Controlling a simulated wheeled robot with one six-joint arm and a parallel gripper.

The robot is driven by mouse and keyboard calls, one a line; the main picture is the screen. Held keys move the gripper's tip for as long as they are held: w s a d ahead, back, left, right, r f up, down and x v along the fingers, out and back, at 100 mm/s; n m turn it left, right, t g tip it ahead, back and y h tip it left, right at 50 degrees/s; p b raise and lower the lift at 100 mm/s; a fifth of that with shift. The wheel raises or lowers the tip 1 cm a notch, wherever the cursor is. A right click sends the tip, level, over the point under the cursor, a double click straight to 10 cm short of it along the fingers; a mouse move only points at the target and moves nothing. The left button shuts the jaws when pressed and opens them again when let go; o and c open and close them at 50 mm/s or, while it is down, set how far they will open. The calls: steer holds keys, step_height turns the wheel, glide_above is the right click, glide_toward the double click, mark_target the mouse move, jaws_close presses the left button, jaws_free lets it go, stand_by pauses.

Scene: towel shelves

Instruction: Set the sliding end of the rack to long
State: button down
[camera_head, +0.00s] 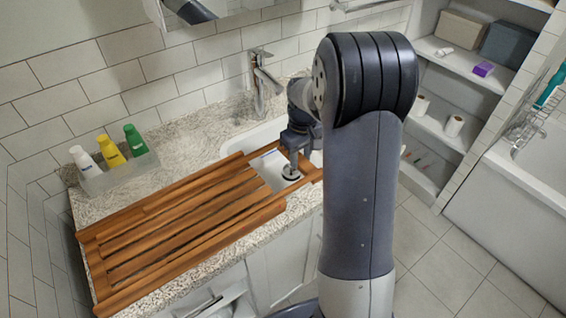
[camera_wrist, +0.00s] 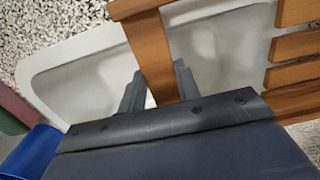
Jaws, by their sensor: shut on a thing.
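The wooden rack (camera_head: 165,222) lies across the counter and reaches over the sink. Its sliding end (camera_head: 314,176) is at the right, with an open gap between its end bar and the slats; white basin shows through the gap. In the wrist view, the sliding end's wooden bar (camera_wrist: 150,50) runs between my two fingers, and slats (camera_wrist: 300,46) show at the right. My gripper (camera_wrist: 158,85) is shut on that bar. In the head view my gripper (camera_head: 291,170) is low over the rack's right end, and my arm hides part of the area behind it.
The white sink (camera_head: 262,137) lies under the rack's right part, with a tap (camera_head: 262,80) behind it. A clear tray (camera_head: 118,172) with three bottles stands at the back left of the counter. Shelves (camera_head: 462,66) and a bathtub (camera_head: 510,200) are at the right.

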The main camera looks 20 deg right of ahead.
steer(key=w+d+p, duration=0.1)
steer(key=w+d, duration=0.1)
steer(key=d, duration=0.5)
steer(key=shift+w+d, duration=0.25)
steer(key=c, duration=1.3)
jaws_free()
steer(key=shift+r, duration=0.15)
step_height(320, 180, up, 11)
steer(key=shift+f, duration=0.2)
